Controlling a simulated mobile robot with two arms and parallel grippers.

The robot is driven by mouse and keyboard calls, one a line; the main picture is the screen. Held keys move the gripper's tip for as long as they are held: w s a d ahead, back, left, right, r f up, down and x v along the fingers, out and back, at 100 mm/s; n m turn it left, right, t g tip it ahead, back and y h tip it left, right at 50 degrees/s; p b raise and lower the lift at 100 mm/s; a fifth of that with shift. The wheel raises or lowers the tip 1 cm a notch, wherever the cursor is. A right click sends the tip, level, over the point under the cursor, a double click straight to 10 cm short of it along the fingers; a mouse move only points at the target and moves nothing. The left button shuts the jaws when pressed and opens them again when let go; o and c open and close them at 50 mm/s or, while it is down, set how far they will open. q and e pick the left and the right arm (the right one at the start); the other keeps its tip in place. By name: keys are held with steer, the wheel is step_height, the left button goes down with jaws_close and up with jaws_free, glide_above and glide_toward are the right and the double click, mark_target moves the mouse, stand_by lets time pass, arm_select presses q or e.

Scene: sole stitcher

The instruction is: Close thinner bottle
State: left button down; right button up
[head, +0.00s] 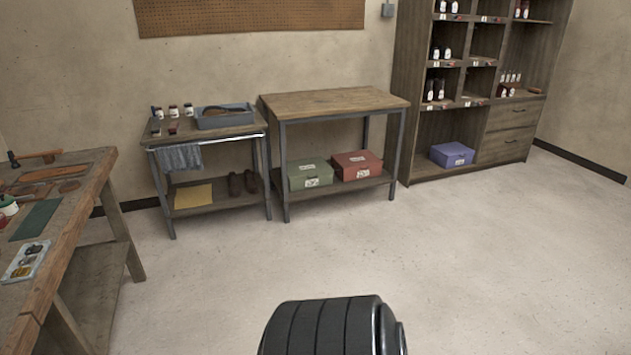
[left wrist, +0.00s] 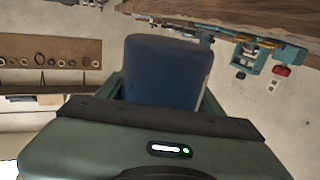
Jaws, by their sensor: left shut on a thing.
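In the left wrist view my left gripper (left wrist: 162,98) is shut on a dark blue, rounded block-like thing (left wrist: 168,62). Its green-grey fingers show at both sides of it. I cannot tell whether this blue thing is a cap or something else. In the head view a small white container with a green part (head: 8,206) stands at the left edge on the workbench, partly cut off. I cannot tell whether it is the thinner bottle. My right gripper is not in view.
The wooden workbench (head: 60,235) at left holds leather pieces, a green mat (head: 37,219) and a tray (head: 25,261). A side table (head: 205,135) with small jars, a bare-topped table (head: 332,102) and a shelf unit (head: 512,118) stand at the back. The floor at right is clear.

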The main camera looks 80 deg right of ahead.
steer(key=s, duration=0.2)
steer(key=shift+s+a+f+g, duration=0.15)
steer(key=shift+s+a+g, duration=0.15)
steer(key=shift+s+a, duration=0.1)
arm_select(q)
steer(key=shift+s+a+f+n+y, duration=0.15)
steer(key=shift+a+n+y, duration=0.15)
steer(key=s+a+n+t+y, duration=0.2)
steer(key=a+n+y, duration=0.1)
steer(key=a+y, duration=0.2)
steer(key=s+a+n+t+y, duration=0.2)
steer(key=s+a+n+y, duration=0.1)
steer(key=a+y, duration=0.3)
steer(key=shift+s+a+f+n, duration=0.35)
steer(key=shift+a+n, duration=0.35)
steer(key=shift+a, duration=0.55)
